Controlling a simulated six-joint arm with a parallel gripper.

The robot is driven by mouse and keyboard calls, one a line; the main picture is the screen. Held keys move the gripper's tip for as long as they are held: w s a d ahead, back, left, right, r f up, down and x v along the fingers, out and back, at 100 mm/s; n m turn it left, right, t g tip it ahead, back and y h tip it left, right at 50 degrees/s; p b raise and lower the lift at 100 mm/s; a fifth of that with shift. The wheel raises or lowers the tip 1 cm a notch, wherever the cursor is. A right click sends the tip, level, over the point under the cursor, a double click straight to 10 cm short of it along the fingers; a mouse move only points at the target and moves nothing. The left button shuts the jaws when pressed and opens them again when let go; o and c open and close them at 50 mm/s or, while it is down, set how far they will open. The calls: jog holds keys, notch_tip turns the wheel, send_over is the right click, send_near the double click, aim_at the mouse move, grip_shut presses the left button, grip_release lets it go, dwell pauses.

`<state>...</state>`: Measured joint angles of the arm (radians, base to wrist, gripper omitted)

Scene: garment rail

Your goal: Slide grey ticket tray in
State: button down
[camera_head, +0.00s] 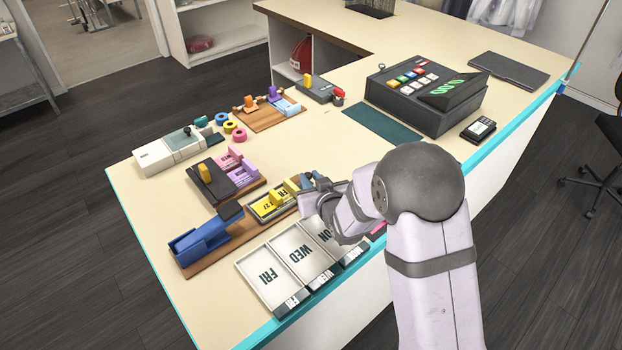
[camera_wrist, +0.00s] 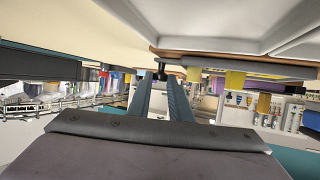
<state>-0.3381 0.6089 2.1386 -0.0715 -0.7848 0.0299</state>
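Pale grey trays marked FRI (camera_head: 262,290), WED (camera_head: 300,262) and one ending in "ON" (camera_head: 322,245) stand side by side at the counter's front edge. I cannot tell which is the ticket tray meant. My gripper (camera_head: 312,182) is low over the counter, beside the yellow ticket block. In the wrist view its two fingers (camera_wrist: 158,82) are apart, with a small dark knob (camera_wrist: 162,75) at their tips. Contact cannot be told.
A wooden board (camera_head: 205,262) carries a blue stapler (camera_head: 205,238) and the yellow ticket block (camera_head: 270,205). A cash register (camera_head: 428,95) stands at the back right, beside a green mat (camera_head: 380,122). My arm hides the counter's right front. The middle of the counter is clear.

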aim_at(289, 202)
jog(key=s+a+b, duration=0.2)
jog(key=s+a, duration=0.3)
jog(key=shift+s+a, duration=0.1)
dwell(0.3)
jog(key=c, duration=1.6)
grip_release()
jog(key=shift+s+a, duration=0.1)
jog(key=shift+s, duration=0.05)
jog(key=shift+c, duration=0.2)
jog(key=shift+b+v, duration=0.7)
jog(key=shift+v, duration=2.95)
